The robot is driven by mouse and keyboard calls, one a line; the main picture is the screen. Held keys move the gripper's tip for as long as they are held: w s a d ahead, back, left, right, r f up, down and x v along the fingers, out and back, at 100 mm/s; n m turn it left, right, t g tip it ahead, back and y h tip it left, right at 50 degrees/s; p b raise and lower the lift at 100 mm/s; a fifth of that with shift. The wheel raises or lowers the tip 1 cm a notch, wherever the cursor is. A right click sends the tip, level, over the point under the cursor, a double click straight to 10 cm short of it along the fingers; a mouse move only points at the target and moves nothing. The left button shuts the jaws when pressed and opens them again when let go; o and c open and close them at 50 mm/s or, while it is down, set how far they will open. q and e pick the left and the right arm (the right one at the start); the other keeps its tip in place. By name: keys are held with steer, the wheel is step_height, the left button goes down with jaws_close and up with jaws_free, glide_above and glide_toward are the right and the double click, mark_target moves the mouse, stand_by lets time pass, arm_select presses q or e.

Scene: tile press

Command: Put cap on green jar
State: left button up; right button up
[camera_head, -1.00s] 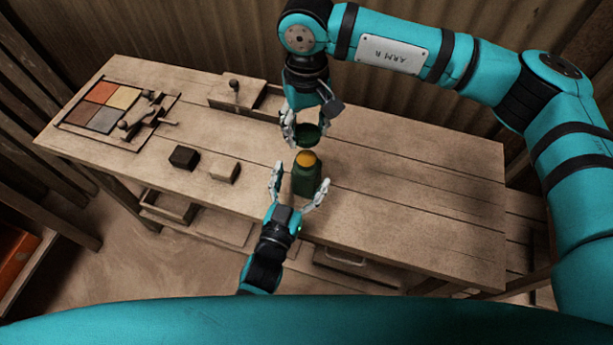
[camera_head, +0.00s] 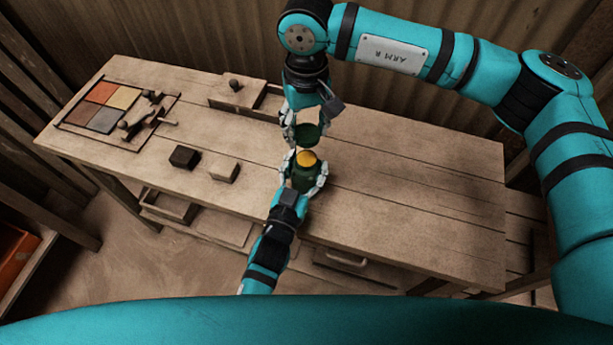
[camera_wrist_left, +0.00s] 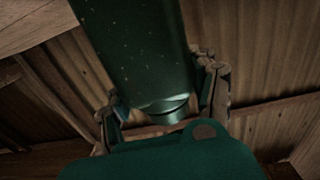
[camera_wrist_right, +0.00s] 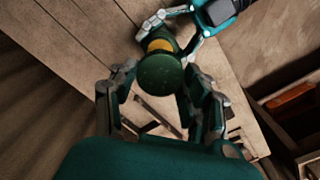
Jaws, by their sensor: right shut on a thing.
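The green jar (camera_head: 302,182) stands at the table's front, its round top yellow (camera_head: 306,158). My left gripper (camera_head: 305,172) has its fingers around the jar's sides; I cannot tell whether they press on it. In the left wrist view the jar (camera_wrist_left: 135,45) fills the space between the fingers, its narrower neck at the bottom. My right gripper (camera_head: 308,128) points down and is shut on the dark green cap (camera_head: 308,133), above and slightly behind the jar, apart from it. In the right wrist view the cap (camera_wrist_right: 160,74) partly hides the jar (camera_wrist_right: 161,33).
A dark block (camera_head: 184,157) and a light wooden block (camera_head: 223,170) lie left of the jar. A tile board (camera_head: 92,128) with coloured tiles is at the far left. A wooden box with a knobbed lid (camera_head: 237,92) stands at the back. The table's right side (camera_head: 410,190) is clear.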

mark_target(306, 158)
arm_select(q)
steer(key=c, duration=0.8)
jaws_close()
arm_select(e)
steer(key=shift+f, duration=2.5)
steer(key=shift+f, duration=0.9)
steer(key=shift+f, duration=0.55)
